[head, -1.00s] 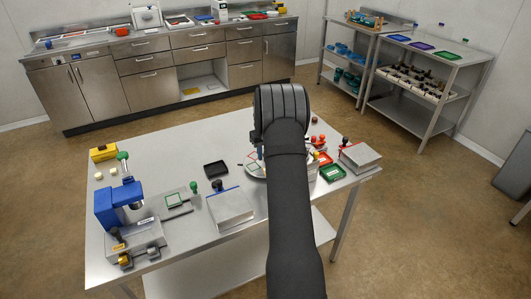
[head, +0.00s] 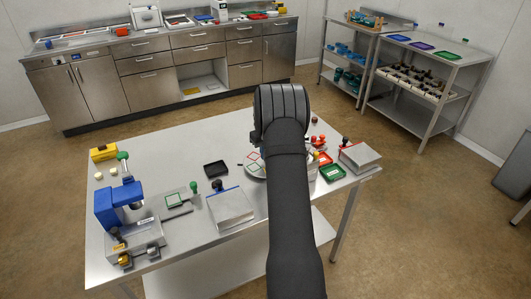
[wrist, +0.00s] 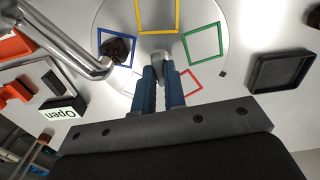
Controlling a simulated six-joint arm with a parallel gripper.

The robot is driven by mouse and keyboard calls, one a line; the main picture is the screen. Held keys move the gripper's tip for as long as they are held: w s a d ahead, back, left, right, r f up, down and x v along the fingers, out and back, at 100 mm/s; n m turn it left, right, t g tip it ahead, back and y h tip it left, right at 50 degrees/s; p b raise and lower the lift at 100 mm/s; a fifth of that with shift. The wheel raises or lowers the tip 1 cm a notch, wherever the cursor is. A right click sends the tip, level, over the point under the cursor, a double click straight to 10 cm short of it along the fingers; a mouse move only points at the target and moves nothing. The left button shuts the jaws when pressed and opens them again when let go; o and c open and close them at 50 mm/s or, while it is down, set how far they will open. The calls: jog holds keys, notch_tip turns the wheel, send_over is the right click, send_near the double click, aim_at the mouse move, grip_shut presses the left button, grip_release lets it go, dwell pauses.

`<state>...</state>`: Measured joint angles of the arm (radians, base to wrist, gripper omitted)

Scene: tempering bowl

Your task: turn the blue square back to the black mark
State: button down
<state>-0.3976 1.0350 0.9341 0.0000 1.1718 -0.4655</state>
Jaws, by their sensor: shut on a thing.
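A round pale turntable (wrist: 210,12) fills the upper wrist view, with coloured square outlines on it. The blue square (wrist: 102,34) is at the left, with a dark round-topped object (wrist: 118,50) standing in it and hiding part of it. The yellow square (wrist: 157,33) is at the top, the green square (wrist: 220,40) at the right and the red square (wrist: 199,87) at lower right, partly hidden. The small black mark (wrist: 223,74) is just outside the disc, between green and red. My gripper (wrist: 164,72) is shut on the metal knob (wrist: 163,42) near the disc's middle.
A bent metal bar (wrist: 75,62) reaches over the disc's left side. An "Open" block (wrist: 63,111) and red items (wrist: 14,46) stand left. A black tray (wrist: 283,72) lies right. In the head view, a blue press (head: 118,203) stands at the table's left.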

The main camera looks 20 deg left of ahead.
jog(key=shift+n, duration=14.5)
